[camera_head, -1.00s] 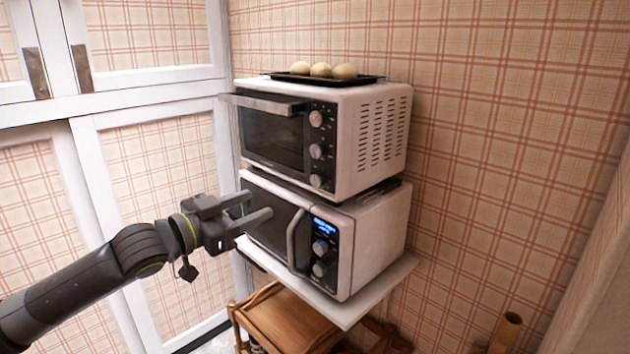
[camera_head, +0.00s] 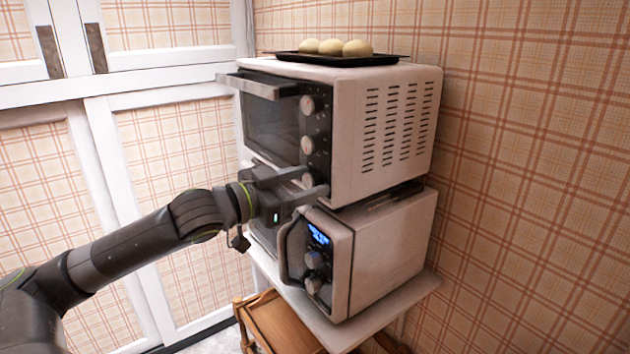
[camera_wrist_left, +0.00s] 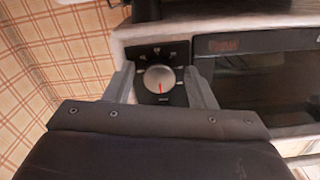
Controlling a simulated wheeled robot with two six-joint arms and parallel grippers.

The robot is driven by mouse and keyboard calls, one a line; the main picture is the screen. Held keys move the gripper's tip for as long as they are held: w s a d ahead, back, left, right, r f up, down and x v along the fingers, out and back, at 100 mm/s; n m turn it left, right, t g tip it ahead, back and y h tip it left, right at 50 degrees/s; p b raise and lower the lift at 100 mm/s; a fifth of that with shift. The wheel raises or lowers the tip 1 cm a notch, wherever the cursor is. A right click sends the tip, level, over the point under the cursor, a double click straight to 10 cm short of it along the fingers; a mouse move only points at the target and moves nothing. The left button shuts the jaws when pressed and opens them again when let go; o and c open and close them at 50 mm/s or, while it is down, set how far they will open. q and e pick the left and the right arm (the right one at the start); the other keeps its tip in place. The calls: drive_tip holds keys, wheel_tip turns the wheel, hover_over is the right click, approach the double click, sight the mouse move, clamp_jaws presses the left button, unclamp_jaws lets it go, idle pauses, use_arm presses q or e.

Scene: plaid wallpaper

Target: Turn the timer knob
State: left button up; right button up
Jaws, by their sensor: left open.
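The toaster oven (camera_head: 385,120) is white with a dark front and a column of knobs: a top knob (camera_head: 311,105), a middle knob (camera_head: 308,145) and a bottom knob (camera_head: 308,179). My left gripper (camera_head: 313,181) is open at the bottom knob, one finger on each side of it. In the left wrist view the silver knob (camera_wrist_left: 158,79) with a red pointer line shows between the spread fingers; contact cannot be told. The knob labels are too small to read. My right gripper is not in view.
A microwave (camera_head: 385,245) with a lit blue display stands under the oven on a white shelf (camera_head: 395,310). A black tray (camera_head: 375,61) with three pale buns (camera_head: 357,48) lies on top. The oven's door handle (camera_head: 262,86) sticks out left of the knobs.

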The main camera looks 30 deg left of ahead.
use_arm(q)
drive_tip(key=shift+s+r, duration=0.15)
drive_tip(key=shift+s, duration=0.1)
drive_tip(key=shift+c, duration=2.3)
drive_tip(key=c, duration=0.5)
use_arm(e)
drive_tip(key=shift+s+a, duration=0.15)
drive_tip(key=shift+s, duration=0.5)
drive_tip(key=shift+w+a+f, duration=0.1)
